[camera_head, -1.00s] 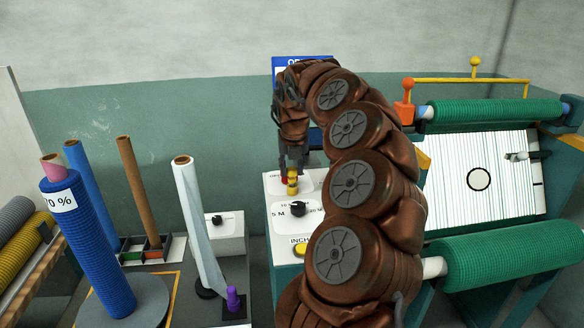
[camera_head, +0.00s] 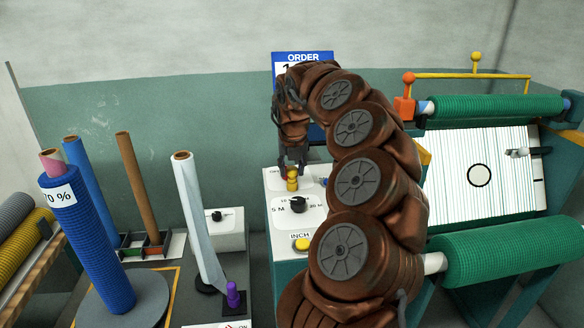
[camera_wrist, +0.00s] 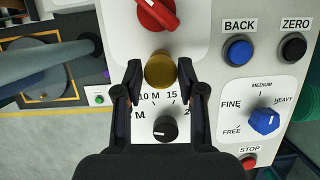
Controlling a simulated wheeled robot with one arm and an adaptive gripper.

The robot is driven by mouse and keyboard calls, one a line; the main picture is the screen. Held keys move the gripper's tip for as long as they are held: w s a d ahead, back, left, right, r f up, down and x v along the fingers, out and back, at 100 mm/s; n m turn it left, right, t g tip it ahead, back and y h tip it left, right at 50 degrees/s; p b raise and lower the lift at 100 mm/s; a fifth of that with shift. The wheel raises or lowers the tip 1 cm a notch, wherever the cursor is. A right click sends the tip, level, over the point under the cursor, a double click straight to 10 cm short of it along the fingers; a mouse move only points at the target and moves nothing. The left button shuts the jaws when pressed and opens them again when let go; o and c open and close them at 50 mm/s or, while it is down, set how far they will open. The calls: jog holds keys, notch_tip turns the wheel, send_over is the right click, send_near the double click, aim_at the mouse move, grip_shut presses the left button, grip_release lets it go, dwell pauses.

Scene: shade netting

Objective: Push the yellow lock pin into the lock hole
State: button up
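The yellow lock pin (camera_head: 292,183) stands on the white top of the control panel, below my gripper. My gripper (camera_head: 292,168) points down at it. In the wrist view the pin's round head (camera_wrist: 160,70) sits centred between the two fingertips of my gripper (camera_wrist: 160,78), which close in on both its sides. The fingers appear to touch it. The lock hole cannot be made out; the pin and gripper cover that part of the panel.
A red knob (camera_wrist: 157,12) lies just beyond the pin, and a black length knob (camera_wrist: 165,129) is close on the near side. Blue BACK (camera_wrist: 237,50) and black ZERO (camera_wrist: 293,46) buttons and a blue tension knob (camera_wrist: 264,121) are to the right. Netting rolls (camera_head: 90,240) stand left.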

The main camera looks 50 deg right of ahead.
jog(key=o, duration=0.4)
jog(key=shift+c, duration=0.2)
jog(key=v, duration=1.2)
